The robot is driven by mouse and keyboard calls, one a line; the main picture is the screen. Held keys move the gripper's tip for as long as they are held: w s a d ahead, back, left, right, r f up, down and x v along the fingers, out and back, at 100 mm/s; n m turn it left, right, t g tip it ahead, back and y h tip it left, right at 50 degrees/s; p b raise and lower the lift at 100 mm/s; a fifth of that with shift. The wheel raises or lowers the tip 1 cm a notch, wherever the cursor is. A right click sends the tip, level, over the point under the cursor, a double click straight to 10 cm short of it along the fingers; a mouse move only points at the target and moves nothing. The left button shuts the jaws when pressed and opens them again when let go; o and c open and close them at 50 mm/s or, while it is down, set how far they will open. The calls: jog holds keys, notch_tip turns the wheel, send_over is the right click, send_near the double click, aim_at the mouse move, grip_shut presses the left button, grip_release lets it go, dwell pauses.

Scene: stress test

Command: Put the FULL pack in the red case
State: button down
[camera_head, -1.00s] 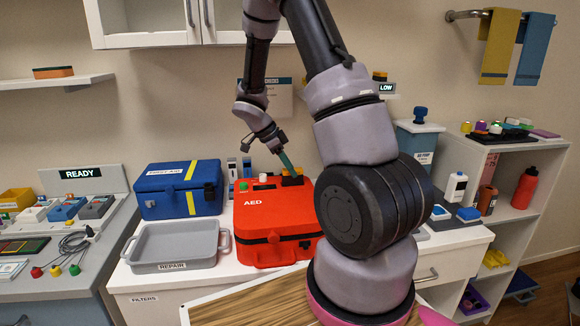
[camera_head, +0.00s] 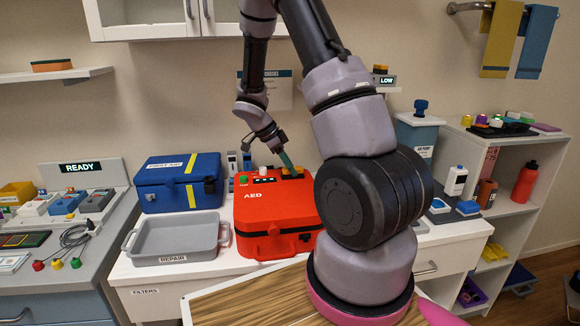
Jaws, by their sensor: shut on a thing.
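The red case (camera_head: 262,216), lettered AED, lies on the white counter in the middle of the head view. A dark pack with an orange top (camera_head: 293,173) is at the back right of the case's upper face. My gripper (camera_head: 291,168) reaches down to it from above, with a narrow teal part at its end, and is shut on the pack. The pack looks upright at the case's top. I cannot tell how deep it sits, and no FULL mark is readable on it.
A grey tray (camera_head: 175,255) marked REPAIR and a blue first-aid box (camera_head: 160,198) stand left of the case. Further left is a rack under a READY sign (camera_head: 76,167). Shelves (camera_head: 515,218) stand at right.

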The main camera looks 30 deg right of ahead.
jog(key=shift+c, duration=2.4)
grip_release()
jog(key=v, duration=1)
jog(key=shift+a+r, duration=0.2)
jog(key=shift+r, duration=0.15)
